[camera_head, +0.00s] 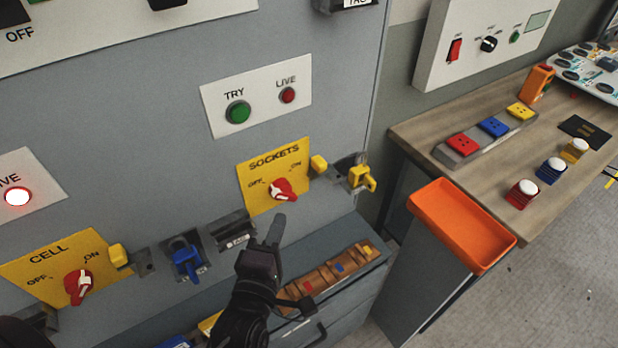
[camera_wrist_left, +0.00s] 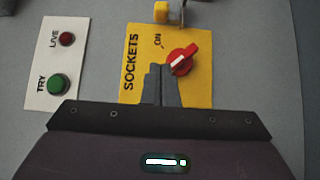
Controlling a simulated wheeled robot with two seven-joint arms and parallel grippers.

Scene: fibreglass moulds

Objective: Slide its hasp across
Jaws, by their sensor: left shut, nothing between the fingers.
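The yellow SOCKETS plate (camera_head: 262,168) carries a red switch handle (camera_head: 283,190), its white mark towards OFF. A yellow hasp knob (camera_head: 318,162) sits at the plate's right edge, beside a grey metal bracket (camera_head: 345,163). A yellow padlock (camera_head: 362,178) hangs right of it. My left gripper (camera_head: 277,228) is shut and empty, just below the SOCKETS switch. In the left wrist view its fingers (camera_wrist_left: 161,85) overlap the SOCKETS plate (camera_wrist_left: 200,93), near the red handle (camera_wrist_left: 183,59); the hasp knob (camera_wrist_left: 161,12) is at the top. Contact cannot be told. My right gripper is out of view.
The CELL plate (camera_head: 40,262) has its own red switch and yellow hasp knob (camera_head: 118,255). A blue padlock (camera_head: 186,260) hangs beside it. An orange bin (camera_head: 462,222) and a workbench (camera_head: 420,130) stand right.

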